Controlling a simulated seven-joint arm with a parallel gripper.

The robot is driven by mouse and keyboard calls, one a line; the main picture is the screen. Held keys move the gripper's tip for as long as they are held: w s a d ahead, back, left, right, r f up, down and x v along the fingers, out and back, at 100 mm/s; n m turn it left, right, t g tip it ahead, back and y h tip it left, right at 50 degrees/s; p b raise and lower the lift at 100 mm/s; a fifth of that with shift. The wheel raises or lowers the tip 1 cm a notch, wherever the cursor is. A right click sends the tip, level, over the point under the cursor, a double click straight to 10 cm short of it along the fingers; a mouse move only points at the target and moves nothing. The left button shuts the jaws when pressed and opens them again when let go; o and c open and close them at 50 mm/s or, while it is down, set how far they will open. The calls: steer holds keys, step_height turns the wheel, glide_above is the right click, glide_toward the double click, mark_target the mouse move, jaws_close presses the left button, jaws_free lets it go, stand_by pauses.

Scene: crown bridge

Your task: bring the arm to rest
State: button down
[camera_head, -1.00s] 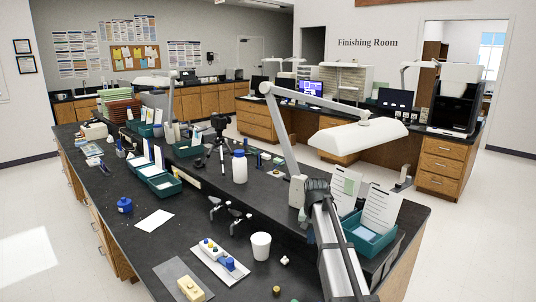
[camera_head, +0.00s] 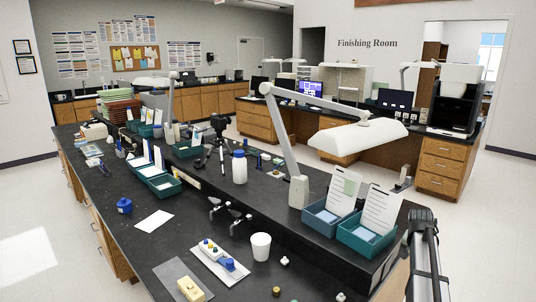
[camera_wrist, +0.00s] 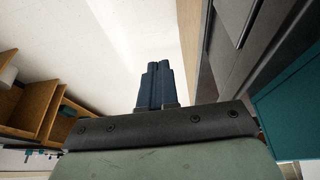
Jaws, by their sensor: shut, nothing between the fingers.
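My gripper (camera_wrist: 157,82) shows in the wrist view with its two dark blue fingers together and nothing between them. White floor lies beyond the fingertips, a wooden cabinet side is at the right and open wooden shelving at the left. In the head view my arm stands at the lower right, just off the right end of the black bench (camera_head: 130,262). The gripper itself cannot be made out in the head view.
Two teal trays with paper sheets (camera_head: 366,240) stand on the bench's right end, close to my arm. A white cup (camera_head: 260,246), a strip with blue and white pieces (camera_head: 219,262) and small loose pieces lie nearer. Floor at right is clear.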

steer(key=s+a+f+n+g, duration=0.15)
steer(key=s+a+f, duration=0.4)
steer(key=f, duration=0.65)
steer(key=s+a+f+n+g+y, duration=0.15)
steer(key=s+a+f, duration=0.25)
steer(key=s+f, duration=0.5)
steer(key=s+a+f+n+g+h, duration=0.15)
steer(key=s+a+f, duration=0.25)
steer(key=f, duration=1)
steer(key=s+a+f+n+g+y, duration=0.1)
steer(key=s+a+f, duration=0.2)
steer(key=s+a, duration=0.4)
steer(key=s+a+f+n+g+y, duration=0.1)
steer(key=s+a, duration=0.6)
steer(key=s, duration=0.7)
steer(key=s+a+f+n+g+y, duration=0.1)
steer(key=s+a+f+n+g, duration=0.1)
steer(key=s+a, duration=0.5)
steer(key=s+f+g, duration=0.1)
steer(key=s+f, duration=0.1)
steer(key=s, duration=0.1)
steer(key=shift+s+a+f, duration=0.2)
steer(key=shift+a+f, duration=0.15)
steer(key=shift+a, duration=0.05)
